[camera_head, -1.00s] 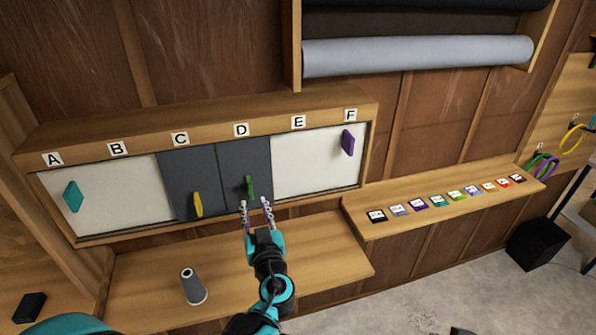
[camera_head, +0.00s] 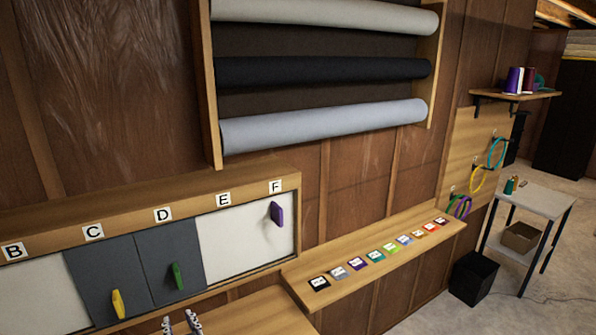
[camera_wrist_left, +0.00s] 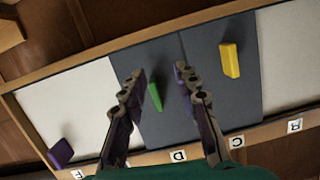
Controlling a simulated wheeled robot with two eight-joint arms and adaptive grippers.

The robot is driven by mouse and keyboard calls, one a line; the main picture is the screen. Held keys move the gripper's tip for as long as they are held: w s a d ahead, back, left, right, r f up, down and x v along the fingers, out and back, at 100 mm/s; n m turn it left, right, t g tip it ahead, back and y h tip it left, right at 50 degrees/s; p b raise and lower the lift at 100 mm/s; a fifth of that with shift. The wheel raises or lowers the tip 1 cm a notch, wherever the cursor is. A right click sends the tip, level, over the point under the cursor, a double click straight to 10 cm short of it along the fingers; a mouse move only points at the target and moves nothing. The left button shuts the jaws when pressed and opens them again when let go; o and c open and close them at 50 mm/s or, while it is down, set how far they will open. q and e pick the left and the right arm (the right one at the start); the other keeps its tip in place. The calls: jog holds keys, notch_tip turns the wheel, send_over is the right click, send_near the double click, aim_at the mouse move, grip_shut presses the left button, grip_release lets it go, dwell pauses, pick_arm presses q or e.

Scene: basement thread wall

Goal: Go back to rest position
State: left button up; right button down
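My left gripper (camera_head: 182,324) shows only by its fingertips at the bottom edge of the head view, below the panels marked C and D. In the left wrist view its two fingers (camera_wrist_left: 157,85) are spread apart with nothing between the tips. The green handle (camera_head: 178,276) on the dark panel D lies beyond the fingers and also shows in the left wrist view (camera_wrist_left: 155,97). It looks apart from them. The yellow handle (camera_head: 118,303) is on dark panel C, and the purple handle (camera_head: 277,214) is on the white panel at F. My right gripper is not in view.
A wooden shelf (camera_head: 290,270) holds a row of several coloured cards at the right. Fabric rolls (camera_head: 325,125) hang above. A black bin (camera_head: 473,278) and a white side table (camera_head: 535,198) stand at the far right. Open floor lies at the lower right.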

pick_arm(q)
jog(key=s+d+f+m+g+h+b, duration=0.5)
jog(key=s+d+f+h, duration=0.3)
jog(key=s+d+f, duration=0.2)
notch_tip(320, 180, down, 3)
jog(key=shift+s+d+f+m+h+b, duration=0.15)
jog(key=shift+s+m+h+b, duration=0.25)
jog(key=shift+s, duration=0.7)
